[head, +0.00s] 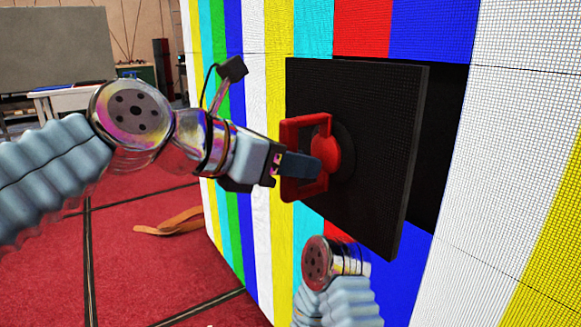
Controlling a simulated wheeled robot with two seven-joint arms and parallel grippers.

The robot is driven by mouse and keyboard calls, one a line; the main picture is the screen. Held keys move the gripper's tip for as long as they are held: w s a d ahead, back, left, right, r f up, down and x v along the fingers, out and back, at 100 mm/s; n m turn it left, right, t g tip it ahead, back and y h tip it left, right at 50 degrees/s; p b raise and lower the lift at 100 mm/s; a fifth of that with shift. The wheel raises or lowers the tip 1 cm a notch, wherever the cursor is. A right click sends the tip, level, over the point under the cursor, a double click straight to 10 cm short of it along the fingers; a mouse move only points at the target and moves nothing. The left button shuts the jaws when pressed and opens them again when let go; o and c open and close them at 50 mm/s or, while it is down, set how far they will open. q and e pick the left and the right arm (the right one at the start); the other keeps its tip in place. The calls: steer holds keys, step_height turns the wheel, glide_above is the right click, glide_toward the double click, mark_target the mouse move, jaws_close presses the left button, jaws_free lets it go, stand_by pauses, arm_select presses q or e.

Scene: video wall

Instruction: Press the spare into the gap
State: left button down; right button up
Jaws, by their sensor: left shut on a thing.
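The spare (385,105) is a black square panel with a red handle (293,135) on a round red mount on its near face. My left gripper (310,168) is shut on the red handle and holds the panel upright in front of the wall. The gap (441,140) is a dark square opening in the colour-striped video wall (520,150). The panel covers the left part of the gap and stands out from the wall, turned at an angle to it. My right arm shows at the bottom, but its gripper is not visible.
The red floor (130,260) has dark seams. A brown strap-like thing (172,222) lies on it near the wall's foot. A white table (75,98) and a grey board (55,45) stand at the back left.

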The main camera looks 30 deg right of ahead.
mark_target(322, 150)
arm_select(q)
steer(key=shift+w+d+r+p, duration=0.15)
steer(key=shift+d+p, duration=0.7)
steer(key=shift+d, duration=1.7)
steer(key=shift+d+r+p, duration=0.1)
steer(key=shift+d+p, duration=0.1)
steer(key=shift+p, duration=0.25)
steer(key=shift+w+d+p, duration=0.15)
steer(key=shift+d+p, duration=1)
steer(key=shift+d, duration=0.1)
steer(key=shift+d+p, duration=0.3)
steer(key=shift+p, duration=0.45)
stand_by(1.6)
steer(key=shift+d+p, duration=0.3)
steer(key=shift+p, duration=0.05)
stand_by(1.1)
